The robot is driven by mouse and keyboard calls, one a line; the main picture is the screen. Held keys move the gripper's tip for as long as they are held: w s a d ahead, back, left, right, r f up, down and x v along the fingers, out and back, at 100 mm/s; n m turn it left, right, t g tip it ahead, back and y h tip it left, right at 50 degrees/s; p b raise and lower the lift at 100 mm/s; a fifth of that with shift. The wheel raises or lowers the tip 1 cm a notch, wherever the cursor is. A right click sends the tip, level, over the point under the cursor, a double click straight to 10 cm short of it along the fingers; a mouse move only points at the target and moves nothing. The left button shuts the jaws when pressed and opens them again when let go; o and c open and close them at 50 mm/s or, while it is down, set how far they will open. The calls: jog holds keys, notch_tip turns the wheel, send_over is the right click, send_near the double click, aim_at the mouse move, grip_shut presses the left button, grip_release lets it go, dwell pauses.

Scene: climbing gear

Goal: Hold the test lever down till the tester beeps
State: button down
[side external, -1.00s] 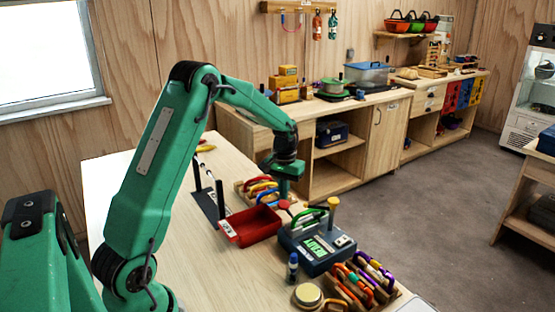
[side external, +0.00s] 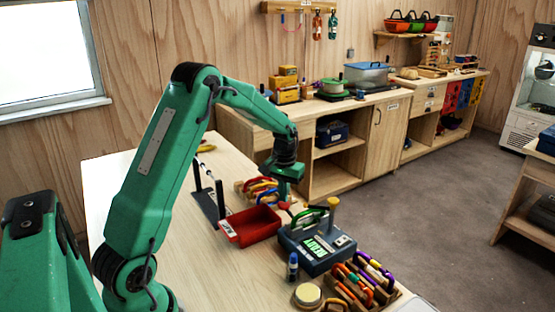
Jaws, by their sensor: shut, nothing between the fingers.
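The tester (side external: 312,262) is a blue-grey box on the bench with a lit green display that appears to read READY. A green carabiner shape and a tan-topped post (side external: 333,206) stand on its top. My gripper (side external: 286,192) points down just above this red knob, shut and empty. I cannot tell whether it touches the knob.
A red tray (side external: 250,236) lies left of the tester. Coloured carabiners (side external: 262,188) stand behind it, and a wooden rack of carabiners (side external: 362,280) stands in front right. A small blue bottle (side external: 293,268) and a round tin (side external: 308,295) are near. The bench's left front is clear.

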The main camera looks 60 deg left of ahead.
aim_at(283, 205)
jog(key=shift+f, duration=2.3)
jog(key=shift+r, duration=4.85)
